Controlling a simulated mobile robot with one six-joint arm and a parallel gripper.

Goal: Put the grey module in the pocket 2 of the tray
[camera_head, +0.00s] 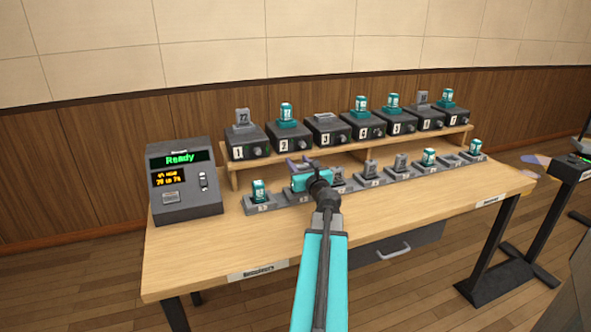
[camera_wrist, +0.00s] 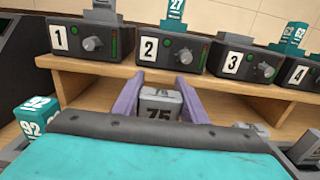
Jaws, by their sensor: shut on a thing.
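My gripper (camera_wrist: 157,85) has purple fingers shut on a grey module (camera_wrist: 159,104) marked 75 in the wrist view. In the head view my gripper (camera_head: 300,165) is above the front row, just before the shelf; the held module cannot be made out there. The front row of low grey holders looks like the tray (camera_head: 262,209). Its left end holds a teal module (camera_head: 260,190), marked 92 in the wrist view (camera_wrist: 38,115). The spot to its right is partly hidden by my gripper, so I cannot tell what it holds. Pocket numbers are too small to read.
Behind stands a wooden shelf (camera_head: 235,178) with several numbered dark boxes; box 3 (camera_head: 325,133) has no upright module. Grey modules (camera_head: 371,167) and teal modules (camera_head: 430,157) stand further right in the row. A control box (camera_head: 186,205) reading Ready stands left. The front tabletop is clear.

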